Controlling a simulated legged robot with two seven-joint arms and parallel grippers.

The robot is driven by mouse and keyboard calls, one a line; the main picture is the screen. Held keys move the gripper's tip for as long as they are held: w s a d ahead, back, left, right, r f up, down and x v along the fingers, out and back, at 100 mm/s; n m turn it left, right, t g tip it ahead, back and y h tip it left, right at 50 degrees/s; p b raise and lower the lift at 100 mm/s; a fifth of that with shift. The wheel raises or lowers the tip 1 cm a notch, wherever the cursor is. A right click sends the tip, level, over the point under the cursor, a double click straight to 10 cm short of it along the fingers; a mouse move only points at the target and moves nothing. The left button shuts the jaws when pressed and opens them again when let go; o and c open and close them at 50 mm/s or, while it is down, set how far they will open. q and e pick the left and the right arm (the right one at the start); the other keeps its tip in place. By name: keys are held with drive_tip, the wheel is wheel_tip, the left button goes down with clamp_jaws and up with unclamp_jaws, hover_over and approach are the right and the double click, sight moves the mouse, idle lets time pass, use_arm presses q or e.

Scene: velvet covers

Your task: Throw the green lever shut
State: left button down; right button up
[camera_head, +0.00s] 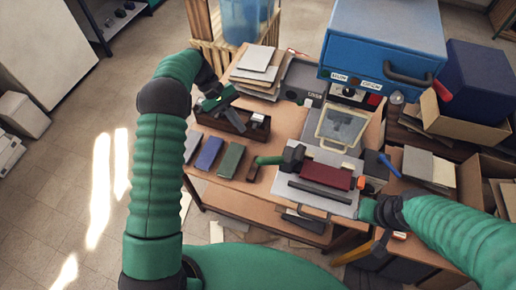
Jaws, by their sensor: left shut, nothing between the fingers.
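The green lever (268,161) shows in the head view near the middle of the bench. Its green grip points left from a dark block (293,158) at the left edge of a pale plate (322,203). A dark red block (325,176) lies on this plate. My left gripper (217,102) is shut and empty, above the dark tray at the bench's back left, apart from the lever and farther back. My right gripper (368,210) is at the right front edge of the plate, away from the lever; its fingers are too small to read.
A blue press box (384,45) with a dark handle stands at the back right. A dark tray (236,126) and several coloured swatches (209,153) lie on the left of the bench. An open frame (340,128) stands behind the plate. Cardboard boxes (474,119) crowd the right.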

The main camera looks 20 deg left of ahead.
sight(274, 161)
use_arm(q)
drive_tip(key=s+d+f+p, duration=0.4)
drive_tip(key=d+f, duration=0.1)
drive_tip(key=d, duration=0.3)
drive_tip(key=shift+s+p, duration=0.3)
drive_tip(key=shift+f, duration=0.15)
drive_tip(key=shift+w, duration=0.1)
drive_tip(key=shift+r+y+p, duration=0.4)
drive_tip(key=shift+p, duration=0.05)
drive_tip(key=shift+d, duration=0.1)
drive_tip(key=shift+d+r+y+p, duration=0.1)
drive_tip(key=shift+r+y+p, duration=0.25)
drive_tip(key=shift+y+p, duration=0.1)
